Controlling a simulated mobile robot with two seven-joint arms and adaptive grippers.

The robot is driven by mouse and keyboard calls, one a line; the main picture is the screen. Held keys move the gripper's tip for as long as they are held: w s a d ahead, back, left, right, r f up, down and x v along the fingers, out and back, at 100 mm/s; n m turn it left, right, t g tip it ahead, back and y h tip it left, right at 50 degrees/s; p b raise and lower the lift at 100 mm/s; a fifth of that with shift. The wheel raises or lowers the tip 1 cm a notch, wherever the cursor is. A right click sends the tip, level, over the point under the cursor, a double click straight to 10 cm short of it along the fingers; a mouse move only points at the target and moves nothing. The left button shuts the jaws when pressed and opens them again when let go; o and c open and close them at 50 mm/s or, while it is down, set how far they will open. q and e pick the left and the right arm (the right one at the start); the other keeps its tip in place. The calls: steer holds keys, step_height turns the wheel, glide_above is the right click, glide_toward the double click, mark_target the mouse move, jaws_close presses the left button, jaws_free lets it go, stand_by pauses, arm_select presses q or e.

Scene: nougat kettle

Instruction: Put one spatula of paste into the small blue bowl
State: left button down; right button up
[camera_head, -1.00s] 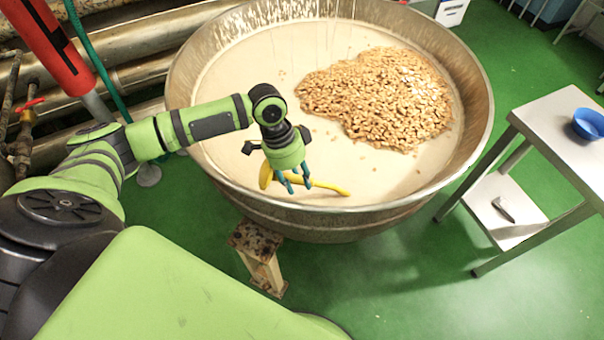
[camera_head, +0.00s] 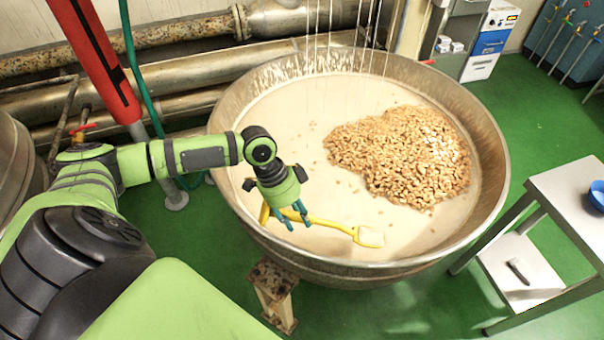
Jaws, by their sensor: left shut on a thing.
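My left gripper (camera_head: 291,217) is shut on the handle of a yellow spatula (camera_head: 330,223) over the near left part of the kettle (camera_head: 497,212). The spatula's head points right and bears a pale lump of paste (camera_head: 369,237). The kettle holds smooth beige paste (camera_head: 285,118) with a heap of nuts (camera_head: 395,150) on its right side. The head is just above or at the paste surface; I cannot tell which. The small blue bowl (camera_head: 597,195) stands on a metal table at the right edge, partly cut off. My right gripper is not in view.
The metal table (camera_head: 560,190) has a lower shelf (camera_head: 505,262) with a dark tool on it. The kettle's raised rim lies between the spatula and the table. Thin strands hang above the kettle.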

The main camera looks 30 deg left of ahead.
arm_select(q)
steer(key=shift+s+a+r+p, duration=0.25)
steer(key=shift+a+r+p, duration=0.15)
steer(key=shift+r, duration=0.25)
steer(key=shift+s+a+r+p, duration=0.25)
steer(key=shift+r+p, duration=0.2)
steer(key=shift+r, duration=0.15)
steer(key=shift+t+h, duration=0.4)
steer(key=shift+s+p+v, duration=0.1)
steer(key=shift+p+v, duration=1)
steer(key=shift+v, duration=0.15)
steer(key=shift+s+p+v, duration=0.15)
steer(key=shift+p+v, duration=0.95)
steer(key=shift+v, duration=0.15)
steer(key=shift+d, duration=0.25)
